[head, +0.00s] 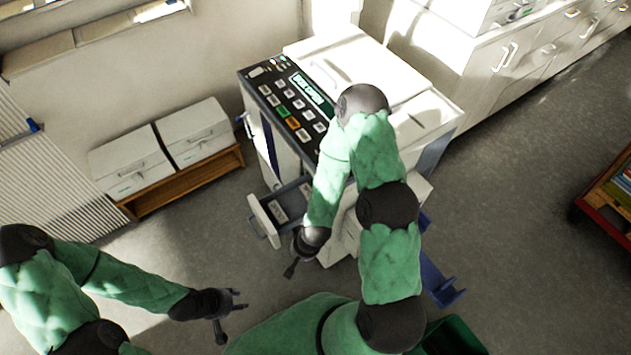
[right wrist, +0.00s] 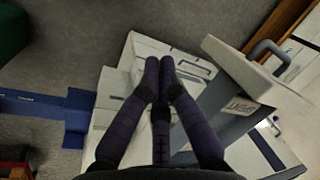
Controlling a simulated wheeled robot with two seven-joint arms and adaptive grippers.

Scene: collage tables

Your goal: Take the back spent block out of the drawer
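The drawer (head: 262,222) is pulled out of the side of the white machine (head: 435,118). Pale pieces (head: 277,211) lie inside it; they are too small to tell the back spent block apart. My right gripper (head: 291,268) is beside the drawer's front, on its right, outside it. In the right wrist view my right gripper (right wrist: 159,62) has its fingertips together, with nothing seen between them. The drawer front (right wrist: 252,78) with its grey handle is to the right of the fingers there. My left gripper (head: 232,310) is open and empty, away from the drawer at lower left.
Two white boxes (head: 130,160) stand on a low wooden shelf (head: 190,187) at left. A blue part (head: 440,282) juts from the machine's lower right. White cabinets (head: 490,60) line the back right. Grey floor is clear left of the drawer.

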